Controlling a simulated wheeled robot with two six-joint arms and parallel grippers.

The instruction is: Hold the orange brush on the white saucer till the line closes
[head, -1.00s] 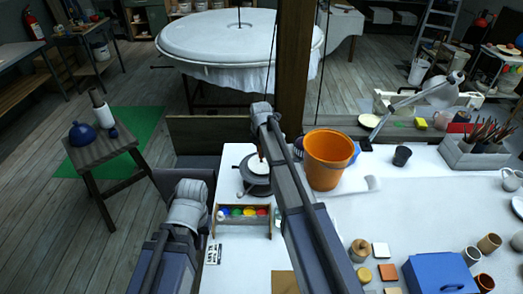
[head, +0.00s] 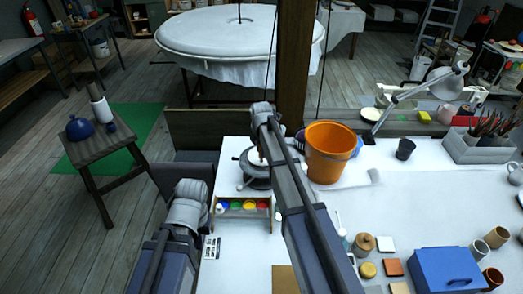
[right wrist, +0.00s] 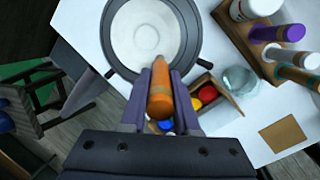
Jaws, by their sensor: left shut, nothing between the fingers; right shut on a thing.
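The white saucer (right wrist: 146,32) sits on a dark round turntable (right wrist: 112,60), seen at the top of the right wrist view. In the head view the turntable (head: 250,182) stands left of the bucket, with the saucer partly hidden by my right arm. My right gripper (right wrist: 160,78) is shut on the orange brush (right wrist: 160,92). The brush points at the near part of the saucer; I cannot tell whether its tip touches, and no painted line is clear. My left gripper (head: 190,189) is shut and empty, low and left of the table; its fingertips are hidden.
An orange bucket (head: 330,153) stands right of the turntable. A wooden rack of colour pots (head: 243,207) is in front of it. A glass jar (right wrist: 240,80) stands beside the rack. A blue box (head: 446,269) and small pots lie further right; the middle right of the table is clear.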

